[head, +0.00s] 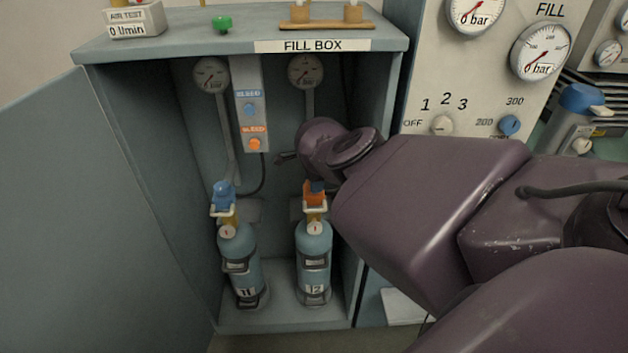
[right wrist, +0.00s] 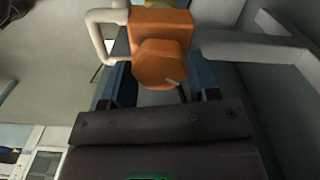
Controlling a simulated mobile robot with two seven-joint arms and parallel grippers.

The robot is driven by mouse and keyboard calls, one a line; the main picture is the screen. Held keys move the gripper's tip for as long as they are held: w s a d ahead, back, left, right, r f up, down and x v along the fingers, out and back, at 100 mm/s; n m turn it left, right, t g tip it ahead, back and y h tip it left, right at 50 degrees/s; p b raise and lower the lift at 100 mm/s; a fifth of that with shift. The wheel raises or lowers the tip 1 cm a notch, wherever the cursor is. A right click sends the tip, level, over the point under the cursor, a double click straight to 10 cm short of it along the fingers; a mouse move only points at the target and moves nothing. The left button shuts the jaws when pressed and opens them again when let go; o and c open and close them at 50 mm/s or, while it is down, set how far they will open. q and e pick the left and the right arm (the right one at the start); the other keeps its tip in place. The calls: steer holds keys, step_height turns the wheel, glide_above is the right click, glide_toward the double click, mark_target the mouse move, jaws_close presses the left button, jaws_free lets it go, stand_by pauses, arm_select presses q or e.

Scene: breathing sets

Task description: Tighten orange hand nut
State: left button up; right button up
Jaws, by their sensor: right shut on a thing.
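The orange hand nut (head: 313,198) sits on top of the valve of the right cylinder, number 12 (head: 313,250), inside the fill box. In the right wrist view the nut (right wrist: 160,65) is a faceted orange knob before an orange block with a pale bent tube. My right gripper (right wrist: 163,88) is shut on the nut, with a finger on either side. In the head view only a bit of its fingertips (head: 318,186) shows; my purple wrist hides the rest. My left gripper is not in view.
The left cylinder, number 11 (head: 242,258), with a blue hand nut (head: 223,193), stands beside it. An orange bleed knob (head: 255,144) and blue bleed knob (head: 250,109) are on the back panel (head: 244,75). The fill box's side walls (head: 135,150) are close by.

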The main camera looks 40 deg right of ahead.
steer(key=shift+n, duration=1.1)
steer(key=shift+n, duration=0.6)
steer(key=n, duration=0.8)
steer(key=shift+n, duration=1.9)
steer(key=o, duration=0.9)
